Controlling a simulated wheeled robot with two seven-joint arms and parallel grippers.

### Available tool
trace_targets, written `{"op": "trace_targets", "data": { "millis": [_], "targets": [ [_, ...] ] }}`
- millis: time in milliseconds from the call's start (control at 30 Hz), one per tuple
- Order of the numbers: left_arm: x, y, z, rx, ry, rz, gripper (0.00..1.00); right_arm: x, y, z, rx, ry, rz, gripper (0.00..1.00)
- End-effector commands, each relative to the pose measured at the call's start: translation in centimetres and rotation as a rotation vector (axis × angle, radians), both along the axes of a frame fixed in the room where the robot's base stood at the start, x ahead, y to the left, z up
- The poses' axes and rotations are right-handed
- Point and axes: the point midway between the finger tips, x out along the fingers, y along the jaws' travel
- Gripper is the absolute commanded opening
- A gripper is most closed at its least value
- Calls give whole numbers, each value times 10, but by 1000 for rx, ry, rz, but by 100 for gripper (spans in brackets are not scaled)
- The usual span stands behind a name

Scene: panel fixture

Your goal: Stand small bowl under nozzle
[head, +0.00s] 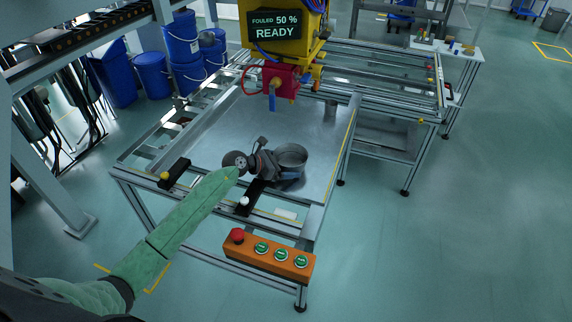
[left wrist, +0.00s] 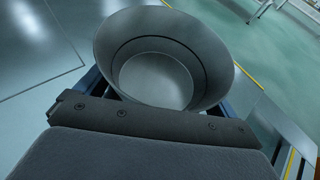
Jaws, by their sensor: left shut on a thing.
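A small grey metal bowl (head: 291,157) is at the end of my left gripper (head: 270,163), over the near part of the metal panel (head: 225,125). The left gripper is shut on the bowl. In the left wrist view the bowl (left wrist: 165,60) is upright and empty, with its open top facing the camera. The nozzle (head: 272,102) is a blue tip under a red head (head: 280,80), farther back than the bowl and to its left. The bowl is apart from the nozzle. I cannot tell whether the bowl touches the panel. My right gripper is not in view.
A yellow machine (head: 285,40) carries a display reading "FOULED 50 % READY". An orange button box (head: 268,256) is on the frame's near edge. Black clamps (head: 174,173) sit along the near rail. Blue barrels (head: 181,40) stand at the back left. The panel between bowl and nozzle looks clear.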

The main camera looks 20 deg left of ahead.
Motion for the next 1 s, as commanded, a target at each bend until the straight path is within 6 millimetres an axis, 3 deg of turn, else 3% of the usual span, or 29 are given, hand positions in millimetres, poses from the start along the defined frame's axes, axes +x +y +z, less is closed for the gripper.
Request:
{"op": "trace_targets", "data": {
  "millis": [67, 100, 133, 467, 1000],
  "targets": [
    [0, 0, -2, -1, -1, 0, 66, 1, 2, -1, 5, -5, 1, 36],
    [0, 0, -2, 0, 0, 0, 96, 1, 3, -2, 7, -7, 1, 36],
    [0, 0, -2, 0, 0, 0, 100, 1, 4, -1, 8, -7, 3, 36],
    [-1, 1, 2, 0, 0, 0, 100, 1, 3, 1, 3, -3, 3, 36],
    [-56, 60, 32, 4, 0, 0, 100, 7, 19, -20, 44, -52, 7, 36]
  ]
}}
